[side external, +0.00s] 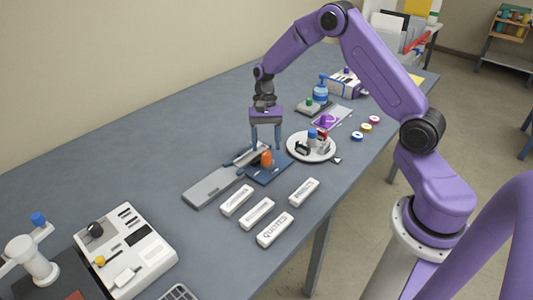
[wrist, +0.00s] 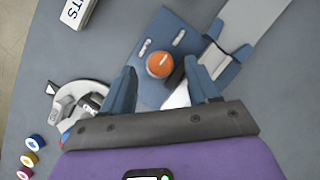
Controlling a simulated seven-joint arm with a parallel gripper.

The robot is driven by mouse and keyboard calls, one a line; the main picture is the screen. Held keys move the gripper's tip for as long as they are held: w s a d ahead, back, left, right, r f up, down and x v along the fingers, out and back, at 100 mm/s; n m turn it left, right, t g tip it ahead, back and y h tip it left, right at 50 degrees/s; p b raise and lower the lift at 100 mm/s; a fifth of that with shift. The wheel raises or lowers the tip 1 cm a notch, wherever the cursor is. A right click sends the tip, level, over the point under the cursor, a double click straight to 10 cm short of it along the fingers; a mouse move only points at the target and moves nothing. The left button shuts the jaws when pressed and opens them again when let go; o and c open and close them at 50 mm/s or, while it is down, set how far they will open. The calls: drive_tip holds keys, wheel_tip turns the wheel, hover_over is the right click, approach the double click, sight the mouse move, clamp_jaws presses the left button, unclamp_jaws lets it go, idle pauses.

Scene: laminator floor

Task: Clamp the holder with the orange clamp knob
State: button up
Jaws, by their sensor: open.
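The orange clamp knob (side external: 267,158) stands on a blue base plate (side external: 270,176), which also shows in the wrist view (wrist: 165,28). A long grey rail (side external: 212,187) runs from the plate toward the lower left in the side view. In the wrist view the knob (wrist: 159,64) is round and lies roughly between my fingertips, slightly beyond them. A dark part beside the knob and a white piece near the right finger are partly hidden. My gripper (side external: 266,146) is open, pointing down just above the plate. Contact with the knob cannot be told.
A white round dish (side external: 295,151) with small items stands right beside the plate. Several white labelled blocks, one marked QUOTES (side external: 275,229), lie in front. A white control box (side external: 128,249) is at lower left. Small coloured rolls (side external: 366,127) lie near the table edge.

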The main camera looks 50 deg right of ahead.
sight(266, 152)
drive_tip(key=shift+x, duration=1.95)
drive_tip(key=shift+c, duration=0.2)
drive_tip(key=c, duration=1)
